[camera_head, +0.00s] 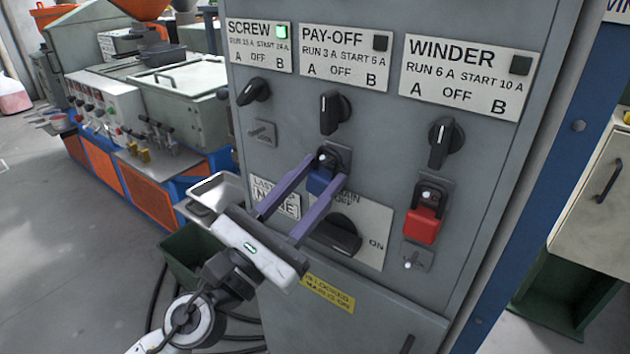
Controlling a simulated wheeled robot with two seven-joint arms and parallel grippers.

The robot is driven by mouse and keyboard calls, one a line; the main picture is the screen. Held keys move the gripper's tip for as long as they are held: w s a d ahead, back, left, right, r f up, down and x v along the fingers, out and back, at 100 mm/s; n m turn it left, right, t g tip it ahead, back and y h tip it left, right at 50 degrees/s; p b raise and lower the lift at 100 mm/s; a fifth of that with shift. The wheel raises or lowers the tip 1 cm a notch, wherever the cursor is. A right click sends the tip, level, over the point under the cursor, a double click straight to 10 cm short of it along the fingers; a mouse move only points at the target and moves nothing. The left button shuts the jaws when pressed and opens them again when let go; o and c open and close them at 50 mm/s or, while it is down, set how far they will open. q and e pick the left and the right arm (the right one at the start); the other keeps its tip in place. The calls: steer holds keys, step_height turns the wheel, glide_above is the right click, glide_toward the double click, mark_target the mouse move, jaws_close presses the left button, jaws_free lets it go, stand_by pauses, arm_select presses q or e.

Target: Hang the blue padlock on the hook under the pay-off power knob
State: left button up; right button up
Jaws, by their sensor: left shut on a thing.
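The blue padlock (320,182) is at the hook plate (343,157) below the pay-off knob (335,112). My left gripper (324,170) is shut on the padlock, with one purple finger on each side of it. The padlock's shackle is at the hook, but I cannot tell whether it hangs around the hook or is only in front of it. The pay-off knob stands upright under its label, and the pay-off lamp (380,43) is dark. My right gripper is not in view.
A red padlock (421,226) hangs under the winder knob (445,143), right of my fingers. A large main switch knob (338,235) juts out just below them. A metal tray (213,196) and green bin (187,257) are at left. An empty hook plate (262,132) is under the screw knob (253,91).

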arm_select(q)
steer(key=o, duration=1.2)
steer(key=f+b+v, duration=0.1)
steer(key=b+v, duration=0.3)
steer(key=v, duration=0.5)
steer(key=a+f+n+y+p, duration=0.1)
steer(key=a+f+n+y, duration=0.2)
steer(key=f+n, duration=0.45)
steer(key=a+f+n+g+y+p, duration=0.1)
steer(key=a+f+n+y+p, duration=0.25)
steer(key=n, duration=0.75)
steer(key=a+f+n+y, duration=0.3)
steer(key=f+n+y, duration=0.1)
steer(key=f+n, duration=0.4)
steer(key=s+a+f+n+g+y+p, duration=0.1)
steer(key=s+f+n+g, duration=0.6)
steer(key=s+f+n, duration=0.9)
steer(key=shift+f+n+p, duration=0.55)
steer(key=shift+f+n, duration=0.25)
steer(key=shift+n, duration=0.45)
